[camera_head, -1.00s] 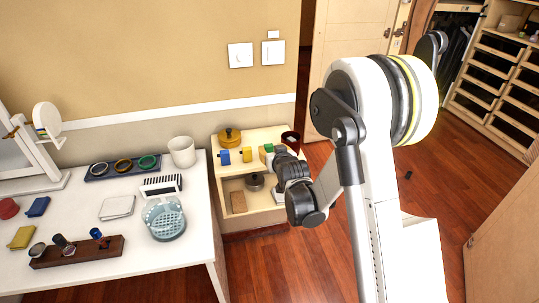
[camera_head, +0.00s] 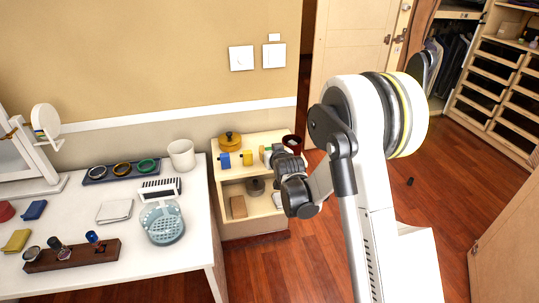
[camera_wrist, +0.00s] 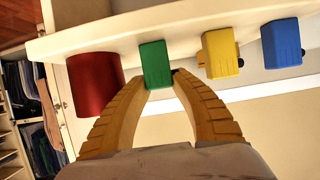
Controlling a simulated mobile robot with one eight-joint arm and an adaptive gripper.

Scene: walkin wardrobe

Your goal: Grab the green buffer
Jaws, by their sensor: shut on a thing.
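The green buffer (camera_wrist: 156,60) is a small green block. In the wrist view it sits between the fingertips of my gripper (camera_wrist: 159,80), whose yellow-brown fingers close on its two sides. In the head view my gripper (camera_head: 272,154) is at the top of the small shelf unit and mostly hides the buffer. A yellow block (camera_wrist: 221,54) and a blue block (camera_wrist: 282,44) stand in a row beside it, apart from the fingers. A dark red cup (camera_wrist: 95,84) is on the other side, close to the finger.
The cream shelf unit (camera_head: 228,181) also bears a round orange pot (camera_head: 229,141); a brown block (camera_head: 238,207) and dark pot (camera_head: 255,186) lie on its lower shelf. A white table (camera_head: 196,245) with several items stands left. Wooden floor is open at the right.

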